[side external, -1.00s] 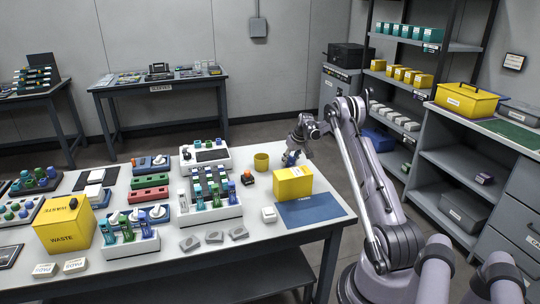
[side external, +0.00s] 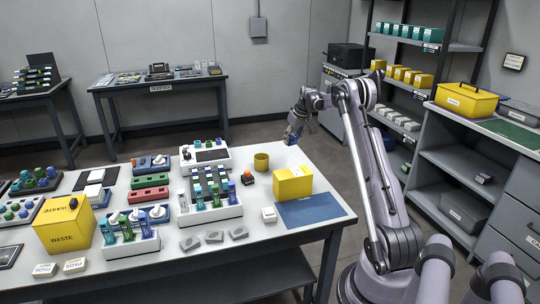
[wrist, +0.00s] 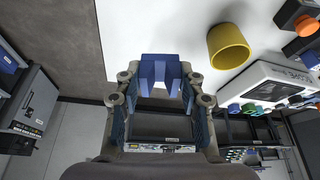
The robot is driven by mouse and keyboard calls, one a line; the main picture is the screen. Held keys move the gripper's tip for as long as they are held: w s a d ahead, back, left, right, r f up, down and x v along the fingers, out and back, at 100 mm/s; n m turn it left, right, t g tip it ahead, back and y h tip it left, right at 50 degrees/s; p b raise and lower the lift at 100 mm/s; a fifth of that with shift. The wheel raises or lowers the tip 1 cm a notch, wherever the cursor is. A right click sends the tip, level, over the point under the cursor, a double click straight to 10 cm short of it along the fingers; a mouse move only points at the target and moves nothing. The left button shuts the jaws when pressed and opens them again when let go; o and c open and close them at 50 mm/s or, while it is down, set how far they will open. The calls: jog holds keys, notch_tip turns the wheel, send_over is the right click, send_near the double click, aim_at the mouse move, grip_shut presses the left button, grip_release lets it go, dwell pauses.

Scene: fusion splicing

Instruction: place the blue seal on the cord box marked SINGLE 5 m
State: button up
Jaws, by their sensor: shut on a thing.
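My gripper (side external: 297,124) is shut on a blue block-like piece, the blue seal (side external: 290,138), and holds it in the air above the far right edge of the white table. In the wrist view the seal (wrist: 160,68) sits between the two fingers of my gripper (wrist: 160,88). A yellow box (side external: 293,183) stands on the table at the right, below my gripper and nearer the camera. Its markings are too small to read, and I see no legible SINGLE 5 m label.
A yellow cup (side external: 261,162) and an orange-topped item (side external: 249,178) stand left of the yellow box. A blue mat (side external: 312,212) lies in front of it. Racks of coloured bottles (side external: 210,200) and a yellow waste bin (side external: 66,228) fill the left.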

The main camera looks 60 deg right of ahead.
jog(key=s+a+r+m, duration=0.1)
jog(key=s+a+r, duration=0.4)
jog(key=s+a, duration=0.4)
jog(key=s+a+r+m, duration=0.2)
jog(key=s+a+r, duration=0.4)
jog(key=s, duration=0.5)
send_over(293, 172)
jog(key=s+a, duration=0.1)
jog(key=shift+g+h, duration=0.3)
jog(key=shift+h, duration=0.1)
notch_tip(293, 172, down, 8)
jog(key=shift+s+a+r, duration=0.1)
jog(key=shift+r, duration=0.1)
jog(key=shift+f, duration=2.05)
jog(key=shift+f, duration=0.15)
jog(key=o, duration=1.2)
jog(key=shift+c, duration=0.2)
